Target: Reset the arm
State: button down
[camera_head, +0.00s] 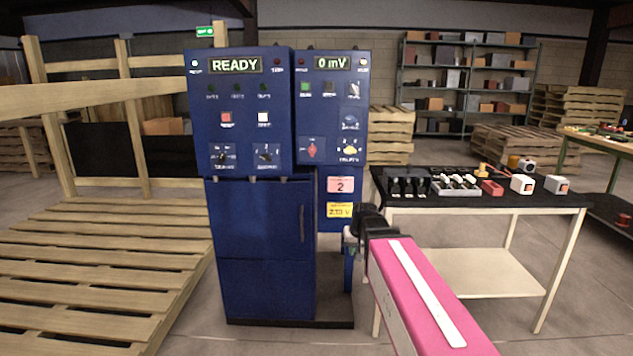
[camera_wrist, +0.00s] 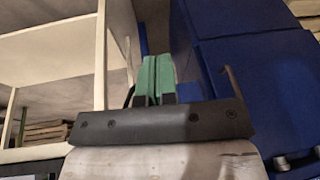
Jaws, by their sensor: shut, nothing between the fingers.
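My gripper (camera_head: 351,246) is at the end of my pink arm in the head view, in front of the right part of the blue detector cabinet (camera_head: 262,235) and left of the black-topped table (camera_head: 500,201). In the wrist view the green fingers of my gripper (camera_wrist: 154,72) are together with nothing between them. The blue cabinet (camera_wrist: 268,85) is to their right there, and a pale table leg (camera_wrist: 101,70) is to their left. The cabinet's displays read "READY" and "0 mV".
On the table are black parts (camera_head: 408,186), a tray of small parts (camera_head: 456,184), a red block (camera_head: 492,188) and white boxes (camera_head: 522,184). Wooden pallets (camera_head: 110,262) fill the left. Shelves (camera_head: 466,85) stand behind. Some floor between cabinet and table is clear.

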jog(key=s+d+f+m+g+h, duration=0.1)
jog(key=s+d+f+g, duration=0.2)
jog(key=s+f, duration=1)
jog(key=s+d, duration=0.2)
jog(key=d, duration=0.1)
jog(key=shift+s+f+h, duration=0.25)
jog(key=shift+s+h, duration=0.05)
jog(key=shift+s, duration=0.05)
